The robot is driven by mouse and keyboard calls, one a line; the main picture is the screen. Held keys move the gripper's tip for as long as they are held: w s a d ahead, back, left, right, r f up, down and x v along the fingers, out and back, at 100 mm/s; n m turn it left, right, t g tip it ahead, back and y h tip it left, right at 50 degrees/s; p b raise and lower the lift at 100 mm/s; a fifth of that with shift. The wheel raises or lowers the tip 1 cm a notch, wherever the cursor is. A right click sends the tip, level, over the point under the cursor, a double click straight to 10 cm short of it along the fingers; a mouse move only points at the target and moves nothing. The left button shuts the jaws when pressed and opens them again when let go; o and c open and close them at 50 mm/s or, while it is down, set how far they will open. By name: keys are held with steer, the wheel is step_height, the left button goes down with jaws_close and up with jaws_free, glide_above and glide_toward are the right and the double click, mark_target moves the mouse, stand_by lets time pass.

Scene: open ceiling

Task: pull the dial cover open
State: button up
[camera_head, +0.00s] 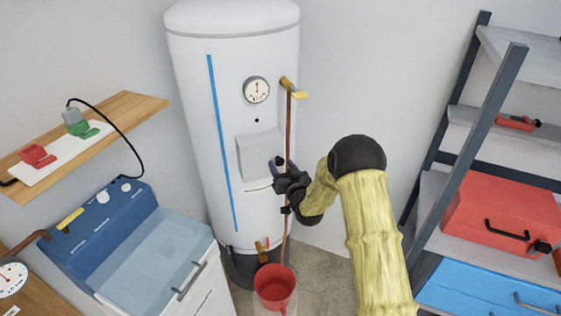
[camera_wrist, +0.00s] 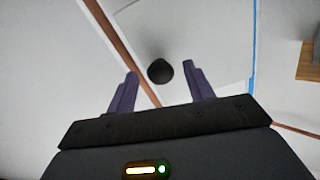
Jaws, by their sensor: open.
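The dial cover (camera_head: 255,156) is a pale grey panel on the front of the white tank (camera_head: 190,120). It appears shut, flat against the tank. A round black knob (camera_wrist: 160,71) sits near the edge of the cover (camera_wrist: 205,40) in the wrist view. My gripper (camera_head: 280,169) is at the lower right part of the cover in the head view. In the wrist view my gripper (camera_wrist: 160,70) is open, with one purple finger on each side of the knob. Gaps show between the knob and both fingers. The gripper partly hides the cover's right side in the head view.
A copper pipe (camera_head: 289,130) runs down the tank just beside my gripper, below a yellow valve handle (camera_head: 294,90). A gauge (camera_head: 257,90) is above the cover. A red bucket (camera_head: 274,290) stands below. A shelf rack (camera_head: 470,150) stands at right.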

steer(key=shift+x, duration=0.85)
steer(key=shift+c, duration=0.2)
jaws_close()
steer(key=shift+d+h, duration=0.15)
steer(key=shift+h, duration=0.15)
